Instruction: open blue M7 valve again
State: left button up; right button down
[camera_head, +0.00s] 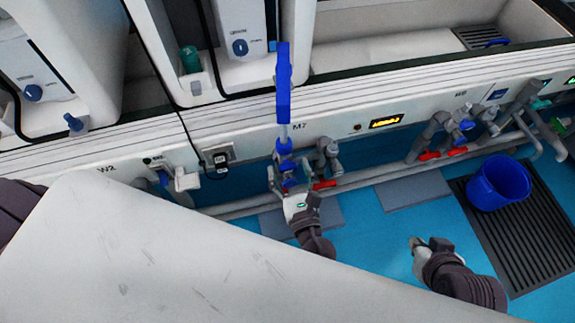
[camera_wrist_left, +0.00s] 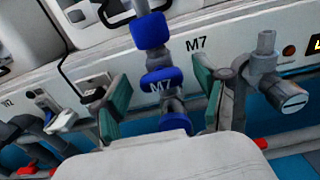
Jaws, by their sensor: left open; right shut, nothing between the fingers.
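The blue M7 valve (camera_head: 285,147) is on the white panel under the M7 label, below a tall upright blue piece (camera_head: 283,85). In the left wrist view, the blue M7-marked valve part (camera_wrist_left: 162,82) sits between my two green-padded fingers, with gaps on both sides. My left gripper (camera_head: 290,180) is open around the valve; its fingers also show in the left wrist view (camera_wrist_left: 162,97). The lower part of the valve is partly hidden by my gripper. My right gripper (camera_head: 430,246) is shut and empty, over the blue floor to the right.
A grey pipe fitting (camera_wrist_left: 262,85) stands just right of the valve, close to my left gripper's right finger. Red handles (camera_head: 325,184) sit low along the pipes. A blue bucket (camera_head: 498,183) stands on a dark grate (camera_head: 515,240) at the right.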

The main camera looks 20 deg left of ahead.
pick_arm(q)
jog(key=c, duration=1.2)
jog(key=shift+o, duration=0.2)
jog(key=shift+n, duration=1.9)
jog(key=shift+a+n+b, duration=0.1)
jog(key=shift+n+b, duration=0.2)
jog(key=shift+n, duration=1.4)
pick_arm(e)
jog(key=shift+w+a+r+t+y, duration=0.15)
jog(key=shift+w+r+t, duration=0.2)
jog(key=shift+w, duration=0.2)
jog(key=shift+w+a+r+t+y, duration=0.1)
jog(key=shift+w+a+r+t, duration=0.15)
jog(key=shift+w, duration=0.25)
jog(key=shift+w+a+r+t+y, duration=0.1)
jog(key=shift+w+r+t, duration=0.15)
jog(key=shift+w+t, duration=0.25)
jog(key=shift+w, duration=0.1)
